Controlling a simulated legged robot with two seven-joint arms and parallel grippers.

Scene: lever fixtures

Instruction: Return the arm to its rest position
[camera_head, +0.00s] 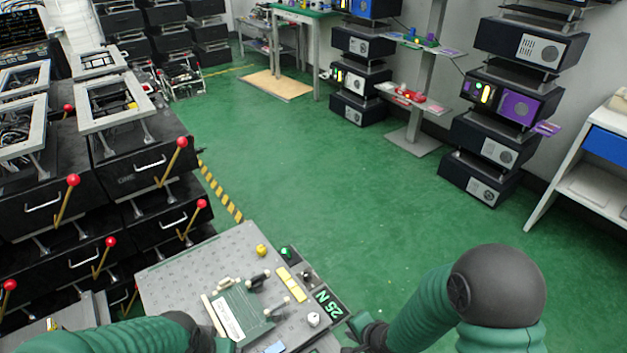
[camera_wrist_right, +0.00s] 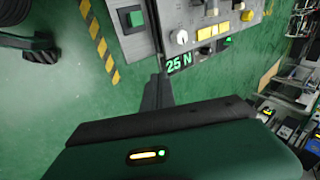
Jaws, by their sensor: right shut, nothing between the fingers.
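My right arm (camera_head: 422,315) comes in at the lower right of the head view, bent at a dark round joint. My right gripper (camera_head: 358,322) is small and dark there, beside the right edge of a grey fixture board (camera_head: 190,265). In the right wrist view the gripper (camera_wrist_right: 158,88) shows as thin dark fingers, shut and empty. They lie close to the board's edge by a green "25 N" readout (camera_wrist_right: 179,63); I cannot tell if they touch it. My left arm (camera_head: 140,335) enters at the bottom left of the head view; its gripper is not visible.
The board carries a green plate (camera_head: 240,313), yellow blocks (camera_head: 291,284), a yellow knob (camera_head: 262,250) and a white knob (camera_head: 313,319). Black drawer units (camera_head: 140,180) with red-knobbed levers stand left. Open green floor (camera_head: 330,190) lies beyond. Stacked black boxes (camera_head: 485,150) stand at the wall.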

